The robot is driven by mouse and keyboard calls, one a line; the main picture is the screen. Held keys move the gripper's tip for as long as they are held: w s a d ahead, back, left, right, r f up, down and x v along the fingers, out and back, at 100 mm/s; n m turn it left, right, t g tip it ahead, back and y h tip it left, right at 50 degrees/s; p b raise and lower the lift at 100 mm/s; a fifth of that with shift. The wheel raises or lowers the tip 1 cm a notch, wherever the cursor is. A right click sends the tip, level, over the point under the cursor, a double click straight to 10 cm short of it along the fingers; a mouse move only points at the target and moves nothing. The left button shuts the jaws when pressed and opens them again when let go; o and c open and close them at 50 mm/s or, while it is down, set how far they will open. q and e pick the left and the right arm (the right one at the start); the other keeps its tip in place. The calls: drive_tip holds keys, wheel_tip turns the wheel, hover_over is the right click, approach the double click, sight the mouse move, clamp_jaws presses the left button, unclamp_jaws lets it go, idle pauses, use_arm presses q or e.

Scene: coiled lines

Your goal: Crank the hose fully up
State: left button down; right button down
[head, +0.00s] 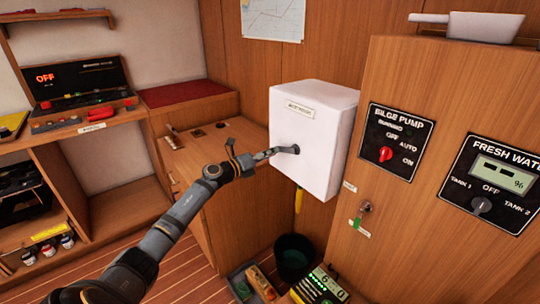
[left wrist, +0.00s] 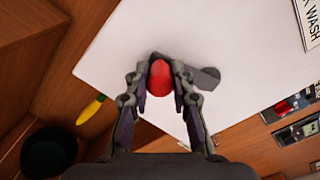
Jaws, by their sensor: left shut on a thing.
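The white hose box (head: 312,130) hangs on the wooden wall in the middle of the head view, with a label on its front. A dark crank (head: 290,149) sticks out of its front face. In the left wrist view the crank's red knob (left wrist: 160,80) sits between my left fingertips, beside the dark crank arm (left wrist: 207,78). My left gripper (head: 262,156) is shut on this knob in front of the box. A yellow hose end (head: 298,200) hangs below the box and also shows in the left wrist view (left wrist: 90,110). My right gripper is not in view.
A dark bucket (head: 293,250) and a crate of bottles (head: 320,287) stand on the floor below the box. A wooden cabinet with a bilge pump panel (head: 393,143) is close on the right. A wooden counter (head: 190,160) lies to the left.

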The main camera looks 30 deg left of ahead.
use_arm(q)
drive_tip(key=shift+r, duration=0.15)
drive_tip(key=c, duration=1.1)
unclamp_jaws()
drive_tip(key=shift+s+a+f, duration=0.2)
drive_tip(key=shift+s, duration=0.2)
drive_tip(key=shift+v, duration=3.35)
drive_tip(key=shift+r, duration=0.1)
